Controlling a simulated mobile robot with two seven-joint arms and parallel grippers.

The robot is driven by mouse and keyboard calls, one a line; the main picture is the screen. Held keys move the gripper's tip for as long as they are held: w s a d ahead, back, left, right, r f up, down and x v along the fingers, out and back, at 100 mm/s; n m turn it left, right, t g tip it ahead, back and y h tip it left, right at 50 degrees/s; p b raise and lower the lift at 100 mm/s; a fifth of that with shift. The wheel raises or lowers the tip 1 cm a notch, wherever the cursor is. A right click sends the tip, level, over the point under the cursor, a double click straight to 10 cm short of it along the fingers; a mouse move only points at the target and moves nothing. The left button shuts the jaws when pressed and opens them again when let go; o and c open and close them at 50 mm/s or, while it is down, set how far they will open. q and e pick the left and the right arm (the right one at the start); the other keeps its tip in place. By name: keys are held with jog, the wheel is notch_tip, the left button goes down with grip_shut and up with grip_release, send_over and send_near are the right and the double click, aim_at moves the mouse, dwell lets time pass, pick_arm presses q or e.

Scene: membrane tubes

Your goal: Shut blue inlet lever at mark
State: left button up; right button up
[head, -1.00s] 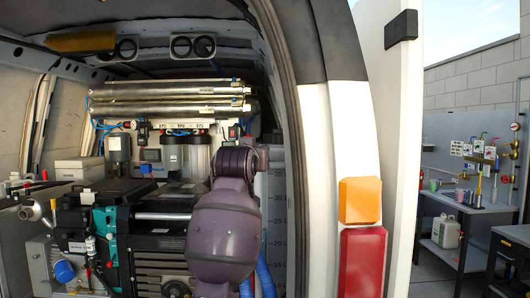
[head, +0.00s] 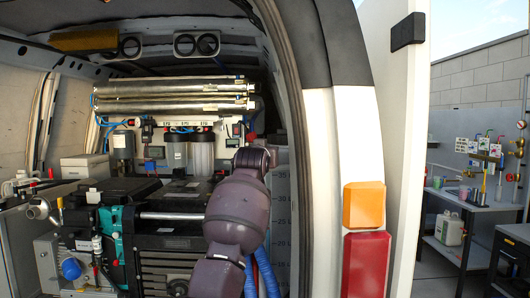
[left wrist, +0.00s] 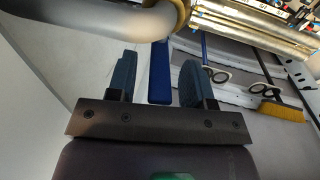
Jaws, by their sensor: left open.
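A blue lever (left wrist: 160,75) shows in the left wrist view as a straight bar, in line with the gap between the fingers of my left gripper (left wrist: 155,80). The gripper is open with dark blue pads; I cannot tell how deep the lever sits between them, and no contact shows. A thick grey pipe (left wrist: 120,22) crosses beside the lever's far end. In the head view my own arm hides the gripper and lever. The metal membrane tubes (head: 175,104) lie level across the van's back. I cannot make out a mark. My right gripper is not in view.
Black and teal machinery (head: 113,228) fills the van's lower left. Clear filter housings (head: 201,155) hang below the tubes. Blue hoses (head: 266,272) run beside my arm. The white van door edge (head: 357,130) is on the right. A yellow brush (left wrist: 280,111) shows in the wrist view.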

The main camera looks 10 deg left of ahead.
pick_arm(q)
jog(key=shift+w, duration=0.35)
grip_shut()
jog(key=shift+a, duration=0.1)
